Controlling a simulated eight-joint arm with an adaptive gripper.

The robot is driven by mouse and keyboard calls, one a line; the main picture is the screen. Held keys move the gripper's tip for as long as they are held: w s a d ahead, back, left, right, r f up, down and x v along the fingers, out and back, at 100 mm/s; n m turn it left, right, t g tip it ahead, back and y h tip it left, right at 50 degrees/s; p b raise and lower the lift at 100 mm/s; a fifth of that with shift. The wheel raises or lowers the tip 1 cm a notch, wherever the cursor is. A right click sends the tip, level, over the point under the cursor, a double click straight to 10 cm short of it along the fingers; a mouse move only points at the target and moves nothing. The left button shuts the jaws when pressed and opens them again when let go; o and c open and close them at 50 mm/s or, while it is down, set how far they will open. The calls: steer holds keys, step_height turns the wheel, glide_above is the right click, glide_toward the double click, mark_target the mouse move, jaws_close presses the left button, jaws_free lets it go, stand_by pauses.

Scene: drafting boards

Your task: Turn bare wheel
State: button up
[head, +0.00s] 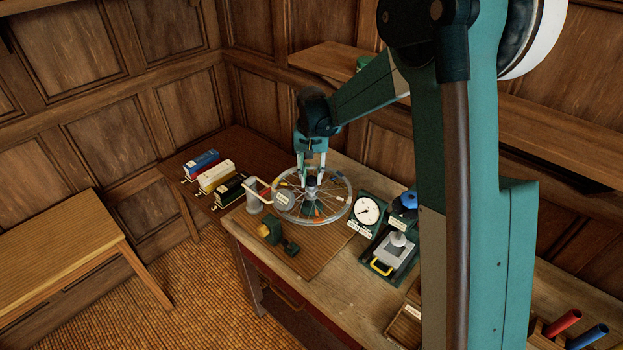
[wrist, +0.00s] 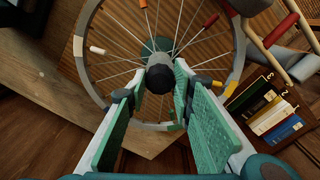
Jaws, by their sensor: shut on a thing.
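The bare spoked wheel (head: 345,211) lies flat above a ribbed board on the workbench, with a pale metal rim and no tyre. Coloured pieces sit on its spokes and rim. In the wrist view the wheel (wrist: 88,62) fills the upper middle. My gripper (head: 311,180) reaches down over its centre. In the wrist view my gripper (wrist: 160,76) has its green-padded fingers on either side of the dark, round hub end (wrist: 160,80), shut on it. The lower part of the hub is largely hidden.
A green and yellow tool (head: 270,232) lies in front. Several coloured boxes (head: 214,176) sit at left.

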steer(key=m+b, duration=0.2)
steer(key=m, duration=0.3)
steer(key=shift+b, duration=0.3)
steer(key=m+b, duration=0.1)
steer(key=m, duration=0.4)
steer(key=shift+b, duration=0.3)
steer(key=o, duration=1.2)
steer(key=shift+r, duration=0.1)
steer(key=shift+r, duration=5.95)
